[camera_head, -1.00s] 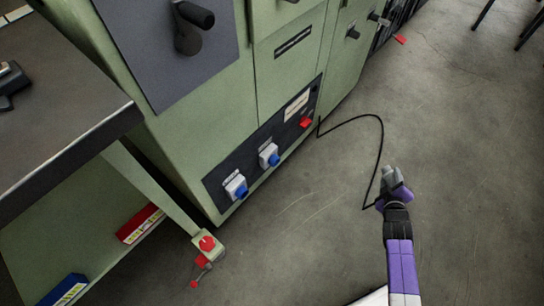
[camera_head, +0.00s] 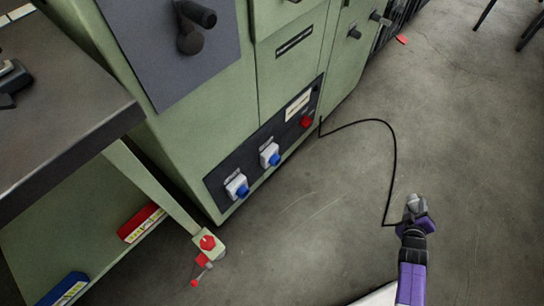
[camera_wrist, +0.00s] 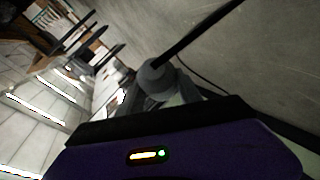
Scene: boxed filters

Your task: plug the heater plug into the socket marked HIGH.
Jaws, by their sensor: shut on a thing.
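My gripper (camera_head: 416,214) is shut on the grey heater plug (camera_head: 412,202), held out over the floor to the right of the green machine. In the wrist view the grey plug (camera_wrist: 156,76) sits between the fingers, with a thick black cable leaving it toward the upper right. The black cable (camera_head: 394,160) runs from the plug across to the machine's lower right corner. Two sockets with blue covers, one on the left (camera_head: 237,187) and one on the right (camera_head: 270,155), sit on the dark lower panel. Their labels are too small to read.
A red knob (camera_head: 306,122) is on the same panel (camera_head: 218,175). A dark-topped bench (camera_head: 75,110) stands at the left, with red and blue boxes on its lower shelf. A red-capped foot (camera_head: 207,243) stands near the machine. The floor (camera_head: 320,215) between machine and gripper is clear.

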